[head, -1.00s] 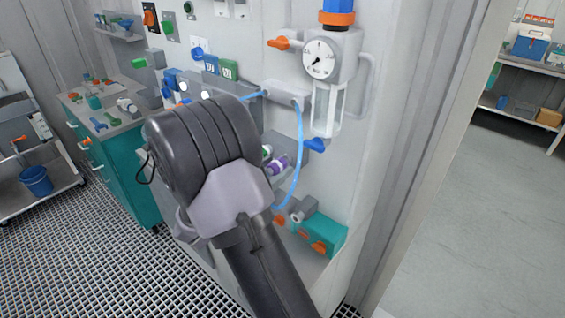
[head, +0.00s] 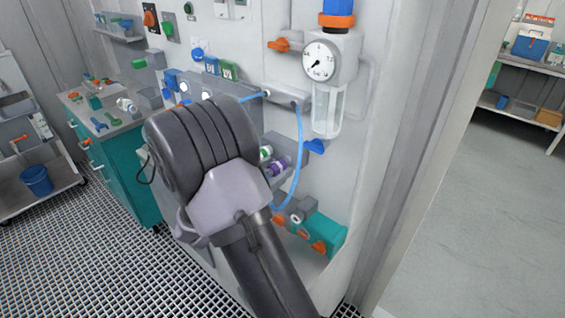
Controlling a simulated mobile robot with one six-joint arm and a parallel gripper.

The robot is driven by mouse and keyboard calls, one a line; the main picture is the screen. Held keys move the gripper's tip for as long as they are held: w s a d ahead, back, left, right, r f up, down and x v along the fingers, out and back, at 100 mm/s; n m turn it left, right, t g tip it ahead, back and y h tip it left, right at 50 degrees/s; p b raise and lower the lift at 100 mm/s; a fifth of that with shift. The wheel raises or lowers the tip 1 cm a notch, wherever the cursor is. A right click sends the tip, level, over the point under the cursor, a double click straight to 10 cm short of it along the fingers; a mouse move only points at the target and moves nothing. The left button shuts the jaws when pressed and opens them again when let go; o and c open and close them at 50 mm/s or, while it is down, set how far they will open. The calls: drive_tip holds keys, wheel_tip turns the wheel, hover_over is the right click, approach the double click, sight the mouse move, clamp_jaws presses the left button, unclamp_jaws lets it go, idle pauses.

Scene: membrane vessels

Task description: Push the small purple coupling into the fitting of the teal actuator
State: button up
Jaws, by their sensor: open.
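The small purple coupling (head: 278,167) sits in a grey holder on the wall panel, beside a green-and-white one. My arm partly covers the holder on its left side. The teal actuator (head: 325,232) is low on the panel to the right of my arm, with orange parts on it. A grey round fitting (head: 297,218) is at its upper left, apart from the coupling. My arm fills the middle of the head view. My gripper is hidden behind the arm, so its place relative to the coupling does not show.
A thin blue tube (head: 301,150) loops from a grey block down towards the actuator, passing close to the coupling. A teal cabinet (head: 125,175) stands left. The grated floor (head: 80,260) is clear.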

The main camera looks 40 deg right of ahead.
sight(267, 175)
clamp_jaws()
drive_tip(key=shift+a, duration=0.1)
drive_tip(key=shift+s+a+p, duration=0.15)
drive_tip(key=shift+a+p, duration=0.2)
drive_tip(key=shift+a, duration=1.1)
drive_tip(key=shift+s+a+p, duration=0.1)
drive_tip(key=shift+a+p, duration=0.25)
drive_tip(key=shift+a, duration=1.1)
